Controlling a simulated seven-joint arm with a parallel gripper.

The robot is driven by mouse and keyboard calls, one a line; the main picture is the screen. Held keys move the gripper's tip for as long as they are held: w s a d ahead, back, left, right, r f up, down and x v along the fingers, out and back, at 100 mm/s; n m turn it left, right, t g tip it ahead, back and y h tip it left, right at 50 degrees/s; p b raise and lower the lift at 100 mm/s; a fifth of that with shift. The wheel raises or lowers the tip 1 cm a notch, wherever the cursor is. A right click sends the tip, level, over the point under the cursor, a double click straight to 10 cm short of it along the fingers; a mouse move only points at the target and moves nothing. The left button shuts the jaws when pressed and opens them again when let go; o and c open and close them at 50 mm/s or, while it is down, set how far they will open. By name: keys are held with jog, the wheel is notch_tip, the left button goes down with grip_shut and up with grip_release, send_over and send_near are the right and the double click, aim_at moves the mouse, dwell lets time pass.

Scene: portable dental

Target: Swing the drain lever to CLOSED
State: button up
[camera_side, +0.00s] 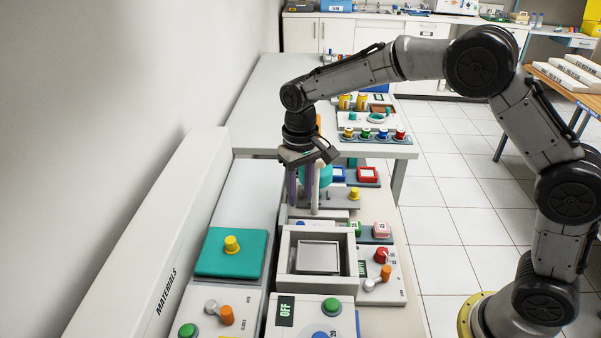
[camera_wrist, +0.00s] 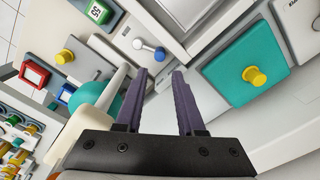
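Several levers are in view, and I cannot read a label that marks the drain lever. In the wrist view a small lever with a white hub and blue ball end (camera_wrist: 150,48) lies on a grey panel just beyond the fingertips. In the side view one lever with an orange handle (camera_side: 384,273) is on the right panel, and another (camera_side: 225,315) is at front left. My gripper (camera_side: 303,205) points down behind the open box. In the wrist view its purple fingers (camera_wrist: 160,74) stand apart with nothing between them. The fingers do not touch the blue-ended lever.
A square open box (camera_side: 285,262) stands in front of my gripper. A teal block with a yellow knob (camera_side: 231,262) is at left, also in the wrist view (camera_wrist: 230,70). A teal and white piece (camera_wrist: 98,95) is close beside my fingers. A wall panel (camera_side: 165,255) borders the left.

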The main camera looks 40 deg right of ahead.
jog(key=shift+r, duration=2.7)
jog(key=s+d+r+t, duration=0.2)
jog(key=s+d+r, duration=0.2)
jog(key=s+r, duration=0.3)
jog(key=s+d+r+t, duration=0.2)
jog(key=s+d+r, duration=0.1)
jog(key=s+r, duration=0.45)
jog(key=s+d+f, duration=0.1)
jog(key=s+f, duration=0.3)
jog(key=s, duration=0.3)
jog(key=s+d+f+n+t, duration=0.1)
jog(key=s+f, duration=0.3)
jog(key=s, duration=0.3)
jog(key=shift+s+f+t, duration=0.3)
jog(key=shift+s+f, duration=0.05)
jog(key=shift+f, duration=0.05)
jog(key=shift+d, duration=0.1)
